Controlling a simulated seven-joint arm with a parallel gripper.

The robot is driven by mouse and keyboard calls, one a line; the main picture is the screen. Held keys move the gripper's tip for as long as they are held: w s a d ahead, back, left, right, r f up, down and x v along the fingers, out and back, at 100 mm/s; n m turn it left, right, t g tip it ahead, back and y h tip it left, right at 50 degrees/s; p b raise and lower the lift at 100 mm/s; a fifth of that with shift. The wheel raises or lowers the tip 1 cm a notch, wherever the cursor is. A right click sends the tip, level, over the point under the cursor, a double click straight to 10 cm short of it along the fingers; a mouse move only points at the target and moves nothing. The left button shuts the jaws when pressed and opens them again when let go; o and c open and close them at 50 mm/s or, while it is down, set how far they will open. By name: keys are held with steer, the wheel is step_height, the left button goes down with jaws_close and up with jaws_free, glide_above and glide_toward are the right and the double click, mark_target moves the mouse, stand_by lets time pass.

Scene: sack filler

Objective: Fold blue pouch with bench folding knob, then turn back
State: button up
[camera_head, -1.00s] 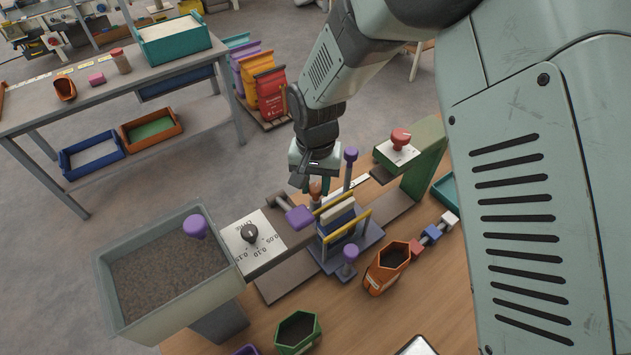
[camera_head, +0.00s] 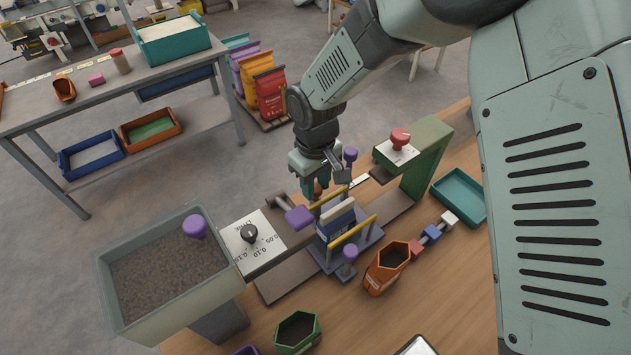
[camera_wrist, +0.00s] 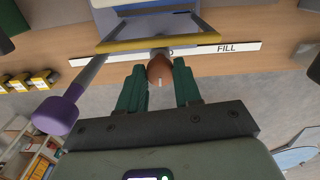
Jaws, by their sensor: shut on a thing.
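The blue pouch (camera_head: 329,229) stands in the bench holder between two yellow bars, with a pale top band showing. The copper-brown folding knob (camera_head: 318,188) is at the back end of the holder, behind the rear yellow bar (camera_head: 327,199). My gripper (camera_head: 316,181) is at the knob. In the wrist view the knob (camera_wrist: 160,69) sits between the two green fingers of my gripper (camera_wrist: 160,84), which is shut on it. The yellow bar (camera_wrist: 158,43) shows just beyond the knob. The pouch's lower part is partly hidden by the front bar.
A purple-knobbed post (camera_head: 351,154) stands close to the right of my gripper, and a purple-headed lever (camera_head: 298,215) to its left. The grey hopper (camera_head: 160,272) is at left, the green press stand (camera_head: 431,150) at right.

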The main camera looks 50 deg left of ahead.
mark_target(316, 187)
steer(key=shift+n, duration=0.6)
steer(key=o, duration=1)
steer(key=shift+o, duration=0.2)
steer(key=shift+r, duration=0.1)
step_height(316, 187, up, 11)
